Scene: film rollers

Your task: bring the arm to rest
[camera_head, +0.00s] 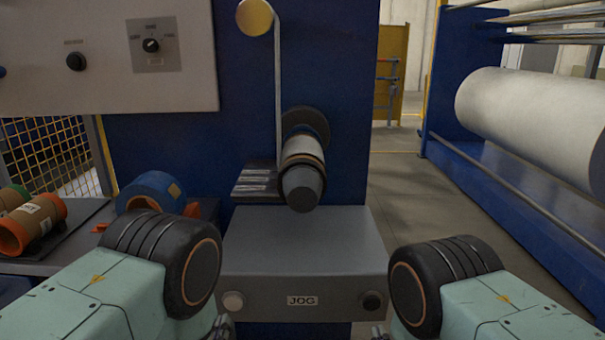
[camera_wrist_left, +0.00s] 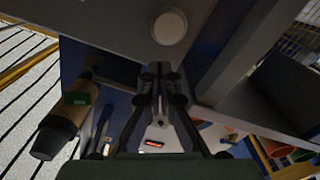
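My left gripper (camera_head: 222,328) shows only as a small dark piece at the lower edge of the head view, beside the left front of the grey JOG box. In the left wrist view its two fingers (camera_wrist_left: 161,72) come together at the tips, with nothing seen between them. The tips appear below and apart from a round white button (camera_wrist_left: 168,27); the same button seems to show on the JOG box (camera_head: 232,301). My right gripper (camera_head: 379,331) is mostly cut off at the lower edge, near the box's right end; its fingers cannot be made out.
The grey JOG box (camera_head: 300,240) juts out between my arms. Above it, a film-wrapped roller (camera_head: 302,160) sits on the blue machine. A bench at left holds orange-ended rolls (camera_head: 35,222) and a blue roll (camera_head: 150,190). A large white roll (camera_head: 530,110) is at right; open floor lies between.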

